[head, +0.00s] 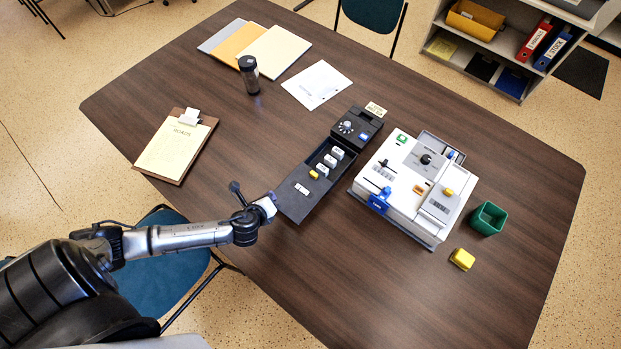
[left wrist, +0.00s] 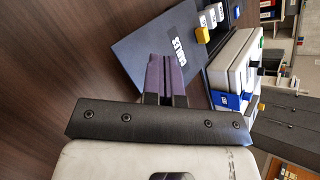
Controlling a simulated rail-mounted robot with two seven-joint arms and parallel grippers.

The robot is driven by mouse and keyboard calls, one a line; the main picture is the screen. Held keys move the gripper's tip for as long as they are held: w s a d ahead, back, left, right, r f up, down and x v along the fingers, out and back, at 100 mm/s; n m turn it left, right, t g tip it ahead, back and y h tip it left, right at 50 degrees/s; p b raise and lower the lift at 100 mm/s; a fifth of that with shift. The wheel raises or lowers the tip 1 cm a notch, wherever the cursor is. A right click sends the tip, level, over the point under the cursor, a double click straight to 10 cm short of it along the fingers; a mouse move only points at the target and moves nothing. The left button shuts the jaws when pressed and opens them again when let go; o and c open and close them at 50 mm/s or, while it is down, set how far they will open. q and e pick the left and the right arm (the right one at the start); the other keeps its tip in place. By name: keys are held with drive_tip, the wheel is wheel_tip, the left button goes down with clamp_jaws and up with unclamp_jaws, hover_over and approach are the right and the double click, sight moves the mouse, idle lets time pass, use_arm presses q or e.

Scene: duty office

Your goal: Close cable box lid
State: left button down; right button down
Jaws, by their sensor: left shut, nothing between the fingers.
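The dark cable box (head: 315,165) lies on the table left of the white machine, with several white blocks and a yellow one showing in its open tray. Its dark lid panel (head: 297,203), with a small label, is at the end nearest my left arm; the left wrist view shows this panel (left wrist: 150,50) tilted, with the label "CABLES". My left gripper (head: 273,201) is at the panel's near left end. In the left wrist view its fingers (left wrist: 165,75) are shut and empty, in front of the panel's lower edge. I cannot tell whether they touch it. My right gripper is out of view.
A white machine (head: 415,190) with a blue lever stands close right of the box. A black unit with a dial (head: 347,128) adjoins the box's far end. A green cup (head: 488,218), yellow block (head: 462,259), clipboard (head: 175,148) and dark bottle (head: 249,75) stand apart. The front table is clear.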

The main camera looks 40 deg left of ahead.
use_arm(q)
drive_tip(key=d+m+h, duration=0.1)
drive_tip(key=m, duration=0.2)
drive_tip(key=w+m+t, duration=0.1)
drive_tip(key=m, duration=0.2)
drive_tip(key=d+m+h, duration=0.1)
drive_tip(key=m, duration=0.1)
drive_tip(key=shift+w+d+r+m+t+h, duration=0.15)
drive_tip(key=shift+w+d+m+t+h, duration=0.15)
drive_tip(key=shift+w+d+m+t, duration=0.1)
drive_tip(key=m, duration=0.2)
drive_tip(key=shift+d+r+m+h, duration=0.1)
drive_tip(key=shift+d+m+h, duration=0.2)
drive_tip(key=shift+d+h, duration=0.1)
drive_tip(key=shift+w+m, duration=0.1)
drive_tip(key=shift+m, duration=0.4)
drive_tip(key=b, duration=0.2)
approach(313, 176)
drive_tip(key=f, duration=0.1)
drive_tip(key=w+f, duration=0.1)
drive_tip(key=f, duration=0.1)
drive_tip(key=shift+w+f, duration=0.35)
drive_tip(key=shift+f, duration=0.05)
drive_tip(key=w, duration=0.3)
drive_tip(key=shift+a+p, duration=0.1)
drive_tip(key=shift+p, duration=0.2)
drive_tip(key=shift+w, duration=0.7)
